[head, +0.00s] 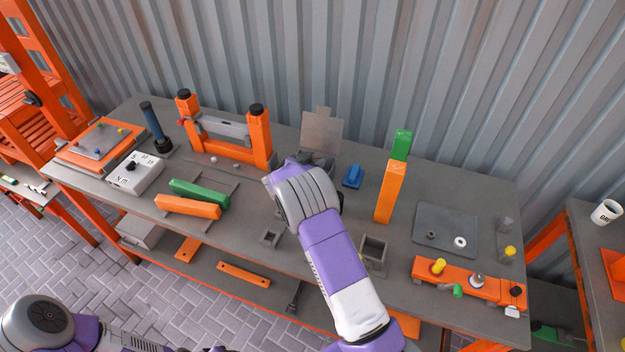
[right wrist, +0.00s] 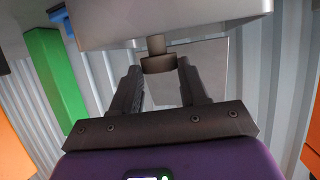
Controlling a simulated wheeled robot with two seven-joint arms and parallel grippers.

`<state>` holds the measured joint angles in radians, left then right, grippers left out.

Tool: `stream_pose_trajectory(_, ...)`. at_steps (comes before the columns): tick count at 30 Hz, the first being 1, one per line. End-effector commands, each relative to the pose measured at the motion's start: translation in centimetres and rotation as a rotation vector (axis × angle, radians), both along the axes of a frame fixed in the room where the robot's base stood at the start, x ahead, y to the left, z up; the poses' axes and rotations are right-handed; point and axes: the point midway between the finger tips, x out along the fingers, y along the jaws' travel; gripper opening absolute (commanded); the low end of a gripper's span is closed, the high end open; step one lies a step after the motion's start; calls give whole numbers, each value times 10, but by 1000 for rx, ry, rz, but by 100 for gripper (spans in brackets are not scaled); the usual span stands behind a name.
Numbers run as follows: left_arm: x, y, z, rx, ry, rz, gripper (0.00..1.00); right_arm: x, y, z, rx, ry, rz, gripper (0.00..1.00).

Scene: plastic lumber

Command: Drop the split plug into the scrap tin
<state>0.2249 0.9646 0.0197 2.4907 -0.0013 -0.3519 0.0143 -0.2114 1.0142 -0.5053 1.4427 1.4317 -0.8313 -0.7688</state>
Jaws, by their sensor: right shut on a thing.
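My right gripper (right wrist: 160,85) has its two dark fingers around a dark round knob (right wrist: 157,63) on a short stem under a large pale grey block (right wrist: 180,20). In the head view my right arm covers the gripper and this knob. My left gripper is out of view; only part of its arm shows at the lower left. I cannot tell which piece is the split plug.
An upright grey plate (head: 322,132) stands behind my right arm. An orange beam with several plugs (head: 465,281) lies at the right front. A grey mat (head: 460,223) lies behind it.

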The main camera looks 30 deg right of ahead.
Motion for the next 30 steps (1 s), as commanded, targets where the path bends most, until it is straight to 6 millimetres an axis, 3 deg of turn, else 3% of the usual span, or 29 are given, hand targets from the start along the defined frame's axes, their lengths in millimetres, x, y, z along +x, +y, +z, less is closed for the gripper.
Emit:
stream_pose_trajectory(3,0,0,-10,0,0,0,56,0,0,-10,-1,-1,1,15)
stream_pose_trajectory(11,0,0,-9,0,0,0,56,0,0,-9,0,-2,1,15)
stream_pose_trajectory(12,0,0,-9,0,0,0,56,0,0,-9,0,-2,1,46)
stream_pose_trajectory(18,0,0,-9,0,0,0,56,0,0,-9,0,-2,1,74)
stream_pose_trajectory(26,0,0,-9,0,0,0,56,0,1,-9,0,0,1,74)
stream_pose_trajectory(30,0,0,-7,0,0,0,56,-5,11,-4,1,0,3,74)
